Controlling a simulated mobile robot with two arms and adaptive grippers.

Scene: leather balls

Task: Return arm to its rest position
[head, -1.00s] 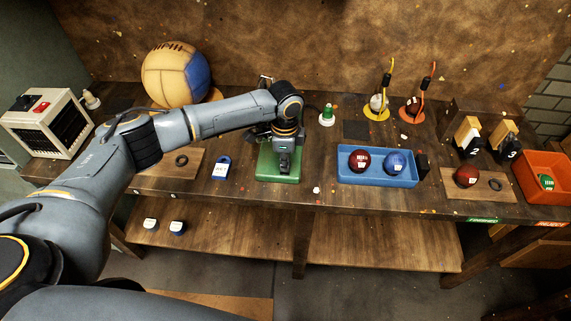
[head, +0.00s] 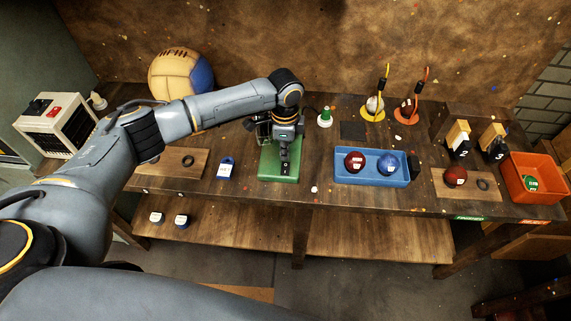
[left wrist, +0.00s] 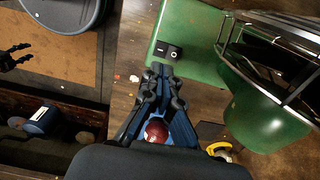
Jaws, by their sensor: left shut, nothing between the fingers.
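My left arm reaches in from the left in the head view. Its gripper (head: 284,165) points down over the green base (head: 268,172) of a device on the bench, shut and empty. In the left wrist view the closed fingers (left wrist: 160,72) are near a black switch (left wrist: 168,52) on the green base; I cannot tell whether they touch it. Dark finger-like parts (left wrist: 14,57) at the left edge of that view may be my right gripper, but its opening is unclear.
A blue tray (head: 343,179) with a red ball (head: 354,162) and a blue ball (head: 388,163) is right of the green base. An orange bin (head: 535,190) stands far right. A large ball (head: 176,75) is behind my arm.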

